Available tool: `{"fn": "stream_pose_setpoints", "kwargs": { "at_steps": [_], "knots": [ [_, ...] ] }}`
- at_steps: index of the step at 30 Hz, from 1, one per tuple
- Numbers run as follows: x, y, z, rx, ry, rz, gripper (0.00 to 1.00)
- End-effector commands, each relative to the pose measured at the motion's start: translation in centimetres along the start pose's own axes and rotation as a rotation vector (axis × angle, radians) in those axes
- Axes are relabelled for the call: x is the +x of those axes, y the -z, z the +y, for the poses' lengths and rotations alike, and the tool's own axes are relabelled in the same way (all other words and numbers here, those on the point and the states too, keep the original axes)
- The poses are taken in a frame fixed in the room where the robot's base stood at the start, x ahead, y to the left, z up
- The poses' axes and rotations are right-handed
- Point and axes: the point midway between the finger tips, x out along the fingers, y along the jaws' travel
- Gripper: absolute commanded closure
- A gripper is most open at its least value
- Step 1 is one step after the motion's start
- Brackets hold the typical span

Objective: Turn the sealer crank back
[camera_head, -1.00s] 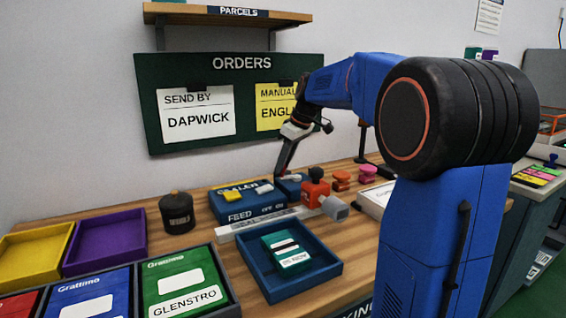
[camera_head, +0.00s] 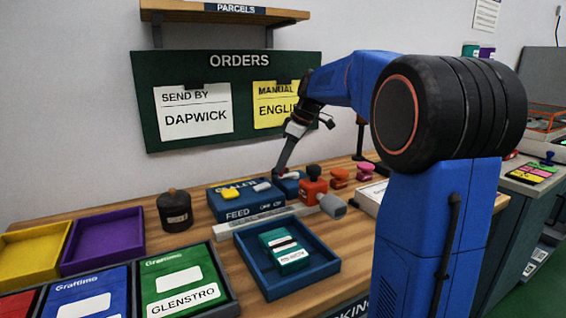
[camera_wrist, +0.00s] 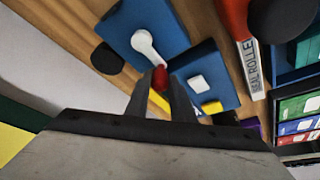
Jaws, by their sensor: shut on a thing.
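The sealer (camera_head: 240,203) is a blue box on the wooden bench, with a yellow button and a white part on top. Its crank (camera_wrist: 147,44) shows in the wrist view as a white arm with a red knob (camera_wrist: 160,78), on a blue block beside the box. My gripper (camera_wrist: 161,82) is shut on the red knob, the fingers on either side of it. In the head view my gripper (camera_head: 279,171) is at the sealer's right end, and the knob is too small to make out there.
A blue tray (camera_head: 247,262) holding a teal packet is in front. A dark canister (camera_head: 174,208) stands left. The orders board (camera_head: 145,100) is on the wall behind.

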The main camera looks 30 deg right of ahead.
Motion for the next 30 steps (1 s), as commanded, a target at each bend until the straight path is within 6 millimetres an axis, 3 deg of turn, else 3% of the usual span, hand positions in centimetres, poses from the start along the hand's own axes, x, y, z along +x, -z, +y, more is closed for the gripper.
{"fn": "stream_pose_setpoints", "kwargs": {
  "at_steps": [1,3,16,30],
  "knots": [
    [0.0,-0.1,-0.1,0.001,0.002,-0.002,0.74],
    [0.0,-0.1,-0.1,0.001,0.002,-0.002,0.60],
    [-0.9,0.0,0.0,0.001,0.000,0.000,0.60],
    [-9.5,-0.1,0.1,0.001,-0.002,0.000,0.60]
  ]
}}
